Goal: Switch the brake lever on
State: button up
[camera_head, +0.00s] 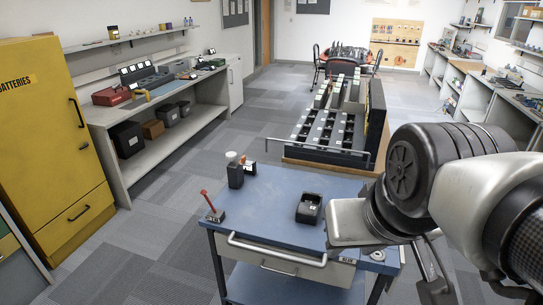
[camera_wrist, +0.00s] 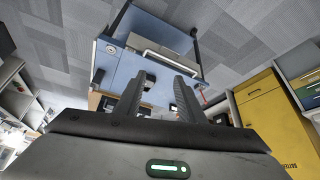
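The brake lever (camera_head: 210,206), a red handle on a small dark base, stands at the left corner of the blue cart top (camera_head: 275,195). Its red handle leans to the left in the head view. A bit of red that looks like the handle shows beside the right finger in the wrist view (camera_wrist: 202,98). My gripper (camera_wrist: 159,95) is open, with nothing between its fingers, and is apart from the lever. In the head view my arm fills the right side, and I cannot make out the fingertips there.
A dark radio-like device (camera_head: 235,175), another small dark item (camera_head: 249,168) and a black open box (camera_head: 308,209) stand on the cart. The cart's front has a drawer with a bar handle (camera_head: 275,250). A yellow cabinet (camera_head: 45,130) stands left. Carpet floor left of the cart is clear.

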aim_at(202, 192)
jog(key=i+j, duration=0.25)
jog(key=j, duration=0.15)
jog(key=i+j, duration=0.55)
jog(key=j, duration=0.25)
